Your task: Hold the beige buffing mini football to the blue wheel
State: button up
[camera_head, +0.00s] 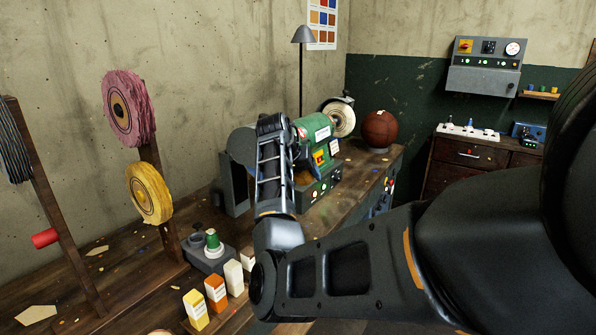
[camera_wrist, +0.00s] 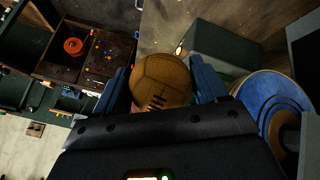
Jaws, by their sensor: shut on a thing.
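The beige mini football (camera_wrist: 162,80) with dark lacing sits between the two blue fingers of my gripper (camera_wrist: 162,85) in the wrist view. The gripper is shut on it. The blue wheel (camera_wrist: 272,105) is at the right in the wrist view, beside the right finger; the ball appears to its left, and I cannot tell whether they touch. In the head view my arm reaches to the green buffing machine (camera_head: 318,130) and hides the ball, the fingers and the blue wheel.
A cream wheel (camera_head: 341,119) is on the machine's far side. A brown ball (camera_head: 380,129) rests behind it on the bench. Pink (camera_head: 129,108) and yellow (camera_head: 150,193) wheels hang on a post at left. Several small boxes (camera_head: 215,292) line the front edge.

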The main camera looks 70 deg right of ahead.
jog(key=shift+s+a+f+p, duration=0.1)
jog(key=shift+s+a+p, duration=0.15)
jog(key=shift+s, duration=0.35)
jog(key=shift+s+a+f+p, duration=0.1)
jog(key=shift+s+a+p, duration=0.1)
jog(key=shift+s+p, duration=0.3)
jog(key=shift+s+a+f+p, duration=0.1)
jog(key=shift+s+a+p, duration=0.1)
jog(key=shift+s, duration=0.5)
dwell(0.4)
